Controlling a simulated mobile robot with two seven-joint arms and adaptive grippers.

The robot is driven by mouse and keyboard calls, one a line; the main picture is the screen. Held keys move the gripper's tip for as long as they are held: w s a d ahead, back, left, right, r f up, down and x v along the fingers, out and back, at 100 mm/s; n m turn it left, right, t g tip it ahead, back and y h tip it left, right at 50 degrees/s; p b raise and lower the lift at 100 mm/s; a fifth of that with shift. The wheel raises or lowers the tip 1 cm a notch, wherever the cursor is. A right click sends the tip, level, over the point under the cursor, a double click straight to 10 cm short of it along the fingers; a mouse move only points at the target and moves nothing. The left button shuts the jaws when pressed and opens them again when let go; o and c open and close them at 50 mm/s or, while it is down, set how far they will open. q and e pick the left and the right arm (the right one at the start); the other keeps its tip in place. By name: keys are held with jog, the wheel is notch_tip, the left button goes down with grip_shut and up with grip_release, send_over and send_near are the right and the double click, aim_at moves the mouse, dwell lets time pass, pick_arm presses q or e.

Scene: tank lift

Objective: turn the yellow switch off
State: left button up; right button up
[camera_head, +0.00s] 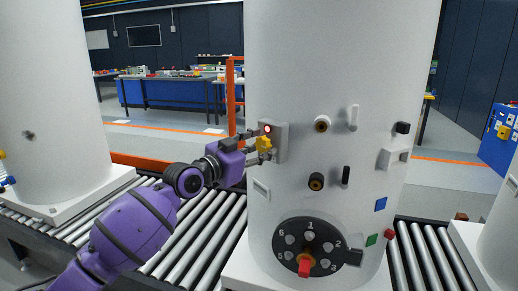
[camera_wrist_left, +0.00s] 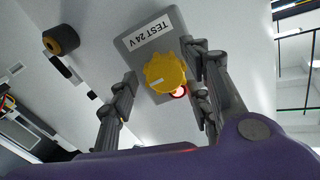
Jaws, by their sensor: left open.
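The yellow switch (camera_head: 264,144) is a round, scalloped knob on a grey box (camera_head: 280,141) fixed to the white tank (camera_head: 340,75). A red light (camera_head: 267,129) glows on the same box. In the left wrist view the yellow switch (camera_wrist_left: 165,72) sits below a "TEST 24 V" label, and the lit red light (camera_wrist_left: 179,91) is partly hidden by the knob and a finger. My left gripper (camera_wrist_left: 160,95) is open, with one finger on each side of the knob. The right finger is close to the knob; I cannot tell whether it touches. My right gripper is not in view.
The tank also carries black-and-brass knobs (camera_head: 322,124), small levers (camera_head: 351,118) and a numbered dial (camera_head: 309,245) with a red handle. It stands on a roller conveyor (camera_head: 195,245) between other white tanks (camera_head: 48,90). A blue workbench (camera_head: 165,92) stands behind.

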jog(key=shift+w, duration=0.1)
pick_arm(q)
jog(key=shift+f, duration=0.1)
jog(key=c, duration=1)
jog(key=shift+c, duration=0.2)
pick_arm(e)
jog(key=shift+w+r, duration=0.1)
